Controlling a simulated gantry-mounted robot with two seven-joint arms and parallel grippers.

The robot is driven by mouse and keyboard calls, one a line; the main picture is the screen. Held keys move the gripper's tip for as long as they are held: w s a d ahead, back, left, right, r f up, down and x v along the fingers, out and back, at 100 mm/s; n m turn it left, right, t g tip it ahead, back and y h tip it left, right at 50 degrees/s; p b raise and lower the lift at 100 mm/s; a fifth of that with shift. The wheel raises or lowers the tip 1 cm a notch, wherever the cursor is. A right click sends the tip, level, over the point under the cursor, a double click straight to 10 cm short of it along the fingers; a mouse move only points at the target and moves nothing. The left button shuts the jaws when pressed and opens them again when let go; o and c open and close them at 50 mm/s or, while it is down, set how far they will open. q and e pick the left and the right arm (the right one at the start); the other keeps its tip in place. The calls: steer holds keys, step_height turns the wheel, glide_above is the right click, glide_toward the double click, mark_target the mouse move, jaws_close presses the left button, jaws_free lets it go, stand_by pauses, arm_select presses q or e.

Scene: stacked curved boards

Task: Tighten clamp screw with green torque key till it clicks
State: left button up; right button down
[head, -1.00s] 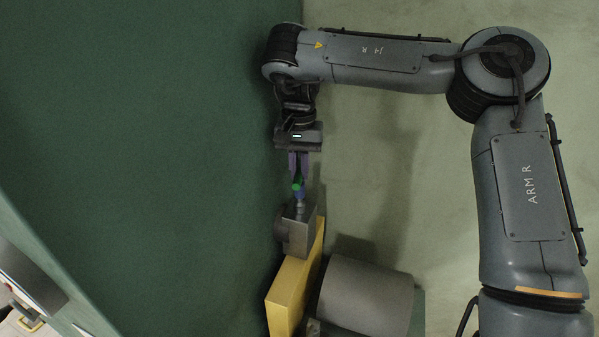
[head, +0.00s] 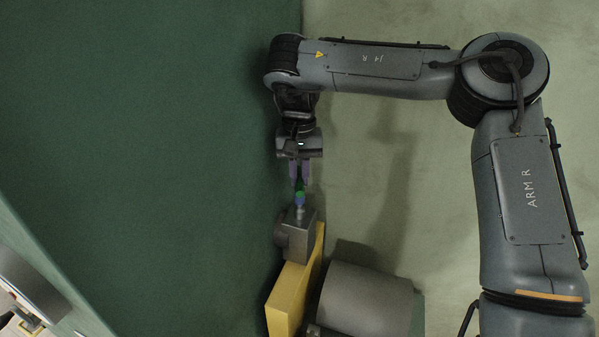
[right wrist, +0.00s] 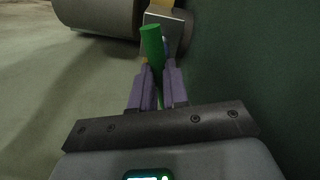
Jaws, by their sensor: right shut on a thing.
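The green torque key (head: 298,188) is held in my right gripper (head: 299,178), whose purple fingers are shut on it. In the right wrist view, the key's green handle (right wrist: 151,42) sticks out past the fingertips (right wrist: 160,72). The key's lower end meets the silver clamp screw (head: 299,212) on top of the grey clamp (head: 299,240); whether it is fully seated I cannot tell. The clamp sits at the upper end of the yellow board (head: 289,293) and also shows in the right wrist view (right wrist: 167,27). My left gripper is not in view.
A large grey rounded block (head: 366,299) stands just right of the yellow board. A dark green surface (head: 140,140) fills the left, and a pale green one (head: 385,180) the right; both are mostly bare. A pale edge (head: 45,262) runs across the lower left.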

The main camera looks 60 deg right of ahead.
steer(key=shift+r, duration=0.2)
stand_by(0.6)
steer(key=shift+r, duration=0.3)
stand_by(0.5)
steer(key=shift+r+p, duration=0.2)
steer(key=shift+p, duration=0.15)
stand_by(0.3)
steer(key=shift+r, duration=0.3)
stand_by(0.5)
steer(key=shift+r+p, duration=0.25)
steer(key=shift+p, duration=0.1)
stand_by(0.4)
steer(key=shift+r, duration=0.25)
stand_by(0.4)
steer(key=shift+r, duration=0.1)
